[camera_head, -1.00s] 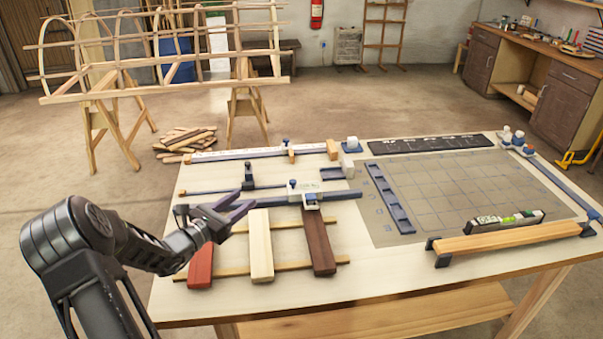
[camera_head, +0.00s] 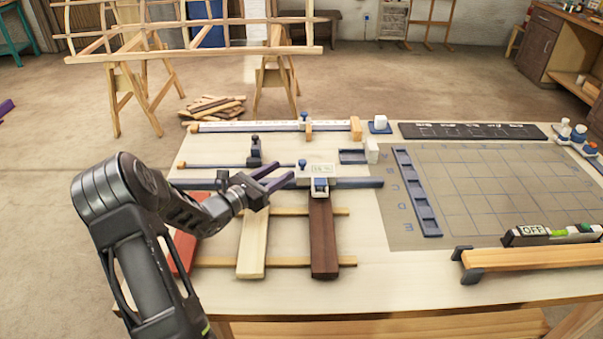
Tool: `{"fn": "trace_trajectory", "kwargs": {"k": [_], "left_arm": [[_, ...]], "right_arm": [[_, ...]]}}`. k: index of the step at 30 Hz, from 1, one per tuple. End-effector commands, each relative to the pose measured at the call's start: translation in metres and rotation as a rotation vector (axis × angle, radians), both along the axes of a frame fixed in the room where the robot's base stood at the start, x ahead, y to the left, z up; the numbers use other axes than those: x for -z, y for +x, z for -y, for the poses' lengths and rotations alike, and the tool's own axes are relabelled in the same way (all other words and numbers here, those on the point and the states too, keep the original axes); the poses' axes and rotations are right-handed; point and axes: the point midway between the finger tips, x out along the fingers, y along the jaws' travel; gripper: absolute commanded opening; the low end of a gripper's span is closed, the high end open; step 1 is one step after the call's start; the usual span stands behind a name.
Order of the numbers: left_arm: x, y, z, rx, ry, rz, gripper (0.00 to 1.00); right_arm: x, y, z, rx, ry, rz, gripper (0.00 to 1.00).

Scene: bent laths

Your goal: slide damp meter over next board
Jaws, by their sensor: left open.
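The damp meter (camera_head: 316,172), a pale box with a small display and a blue knob, sits on a dark blue rail (camera_head: 362,183). Its lower part is at the far end of the dark brown board (camera_head: 323,240). A pale board (camera_head: 253,245) and a red board (camera_head: 182,252) lie to the left, the red one partly hidden by my arm. My left gripper (camera_head: 284,173) is open, its purple fingers pointing at the meter's left side. I cannot tell whether they touch it. My right gripper is not in view.
Two thin battens (camera_head: 338,261) lie under the boards. Beyond the rail are a small dark clamp (camera_head: 255,152) and a long pale ruler (camera_head: 240,126). To the right are a blue slotted strip (camera_head: 416,190), a gridded mat (camera_head: 500,190) and a wooden bar (camera_head: 540,257).

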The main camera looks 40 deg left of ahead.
Motion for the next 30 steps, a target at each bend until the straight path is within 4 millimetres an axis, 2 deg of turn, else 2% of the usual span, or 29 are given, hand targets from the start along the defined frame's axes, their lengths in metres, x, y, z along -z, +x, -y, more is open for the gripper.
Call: {"fn": "trace_trajectory", "kwargs": {"k": [1,3,17,23,30], "left_arm": [[0.010,0.000,0.000,0.000,0.000,0.000,0.43],[0.018,0.000,0.000,0.000,0.000,0.000,0.43],[0.016,0.002,0.001,0.001,0.000,0.001,0.43],[0.015,0.021,0.004,0.002,-0.001,0.002,0.43],[0.015,0.059,0.009,0.002,-0.002,0.002,0.43]], "right_arm": [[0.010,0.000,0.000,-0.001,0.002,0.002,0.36],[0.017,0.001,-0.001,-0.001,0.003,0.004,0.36],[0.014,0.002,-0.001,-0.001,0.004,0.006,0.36],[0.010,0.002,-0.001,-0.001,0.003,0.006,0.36],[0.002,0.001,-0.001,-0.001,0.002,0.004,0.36]]}}
